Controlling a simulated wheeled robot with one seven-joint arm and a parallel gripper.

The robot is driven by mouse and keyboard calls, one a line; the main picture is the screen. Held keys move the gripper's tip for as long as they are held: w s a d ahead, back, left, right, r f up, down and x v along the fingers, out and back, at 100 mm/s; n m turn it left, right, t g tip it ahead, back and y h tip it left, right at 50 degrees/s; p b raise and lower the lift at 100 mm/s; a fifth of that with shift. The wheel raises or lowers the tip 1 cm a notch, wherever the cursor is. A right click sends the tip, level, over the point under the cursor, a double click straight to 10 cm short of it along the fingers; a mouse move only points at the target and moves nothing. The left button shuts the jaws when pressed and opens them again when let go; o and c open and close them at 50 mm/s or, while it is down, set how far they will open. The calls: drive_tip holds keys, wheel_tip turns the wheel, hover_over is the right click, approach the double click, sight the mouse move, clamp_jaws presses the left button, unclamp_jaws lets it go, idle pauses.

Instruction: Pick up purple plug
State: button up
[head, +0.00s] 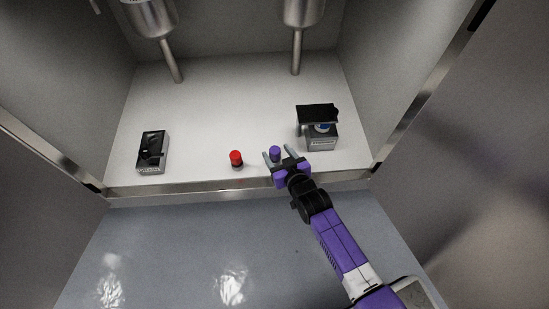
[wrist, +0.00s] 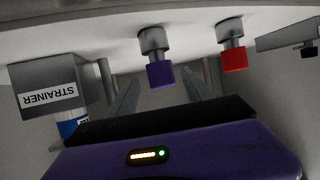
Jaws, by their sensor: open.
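The purple plug (head: 275,152) stands on the white floor of the vessel, near its front edge. In the wrist view the purple plug (wrist: 159,73) shows a purple cap on a grey metal part, and the picture is upside down. My gripper (head: 279,156) is open, with its two fingers reaching toward the plug, one to each side of it in the head view. In the wrist view the fingers (wrist: 160,92) also lie left and right of the plug. I cannot tell whether either finger touches it.
A red plug (head: 236,158) stands to the left. A grey box (head: 321,143) labelled STRAINER in the wrist view (wrist: 45,92) stands close on the right, with a dark top and a blue part. A black-topped box (head: 151,152) is far left. Two metal pipes (head: 297,50) come down at the back.

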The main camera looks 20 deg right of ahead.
sight(272, 147)
drive_tip(key=b+x, duration=0.3)
drive_tip(key=x, duration=0.1)
drive_tip(key=shift+a+f, duration=0.15)
drive_tip(key=shift+f, duration=0.1)
drive_tip(key=shift+w, duration=0.45)
drive_tip(key=shift+r, duration=0.1)
clamp_jaws()
